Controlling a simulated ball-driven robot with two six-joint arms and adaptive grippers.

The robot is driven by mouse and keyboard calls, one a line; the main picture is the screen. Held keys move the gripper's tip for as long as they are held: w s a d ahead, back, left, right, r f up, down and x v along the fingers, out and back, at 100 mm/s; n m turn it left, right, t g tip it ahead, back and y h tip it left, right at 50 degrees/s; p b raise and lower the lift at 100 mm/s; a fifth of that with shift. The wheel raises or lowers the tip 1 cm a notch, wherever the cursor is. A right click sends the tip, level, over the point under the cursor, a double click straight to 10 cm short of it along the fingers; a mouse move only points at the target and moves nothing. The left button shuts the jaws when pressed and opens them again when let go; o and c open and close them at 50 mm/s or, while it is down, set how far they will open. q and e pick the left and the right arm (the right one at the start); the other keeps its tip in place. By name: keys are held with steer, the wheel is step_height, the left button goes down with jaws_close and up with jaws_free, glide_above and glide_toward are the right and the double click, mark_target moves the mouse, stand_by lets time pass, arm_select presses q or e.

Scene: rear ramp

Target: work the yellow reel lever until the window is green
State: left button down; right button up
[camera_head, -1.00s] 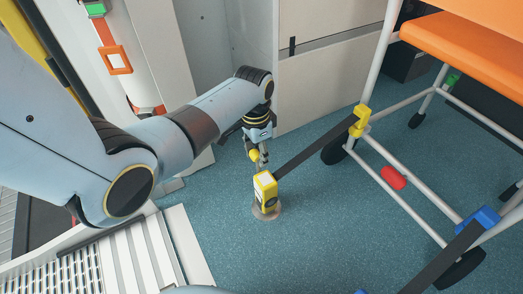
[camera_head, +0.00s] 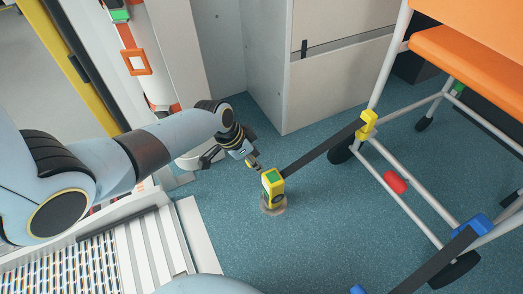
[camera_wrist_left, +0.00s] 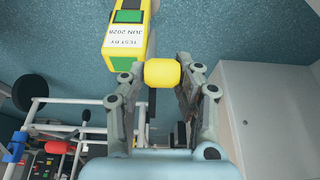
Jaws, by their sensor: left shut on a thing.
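The yellow reel (camera_head: 271,189) stands on a round floor plate. A dark strap runs from it up to a yellow hook (camera_head: 366,125) on the wheeled chair. The window on top of the reel (camera_head: 272,176) is green; it also shows green in the left wrist view (camera_wrist_left: 128,16), beside a white test label. My left gripper (camera_head: 256,166) is at the reel's upper left side. In the left wrist view its fingers are shut on the yellow lever knob (camera_wrist_left: 161,72). My right gripper is not in view.
The orange-seated chair (camera_head: 465,60) with a white frame stands at the right. A second strap (camera_head: 435,265) with a blue hook (camera_head: 470,226) is at the lower right. A pale cabinet (camera_head: 335,80) stands behind the reel. Blue floor is clear in front of it.

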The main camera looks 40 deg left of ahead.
arm_select(q)
steer(key=shift+s+a+f+p, duration=0.15)
steer(key=shift+s+a+f, duration=0.25)
steer(key=shift+s, duration=0.3)
steer(key=shift+s+a+f+p, duration=0.15)
steer(key=shift+s+a+f, duration=0.15)
steer(key=shift+s+a, duration=0.3)
steer(key=shift+s+d, duration=0.1)
steer(key=shift+s, duration=0.05)
steer(key=c, duration=1)
jaws_free()
steer(key=shift+o, duration=0.2)
steer(key=shift+d, duration=0.1)
steer(key=shift+r, duration=0.1)
steer(key=v, duration=1.2)
steer(key=shift+o, duration=0.2)
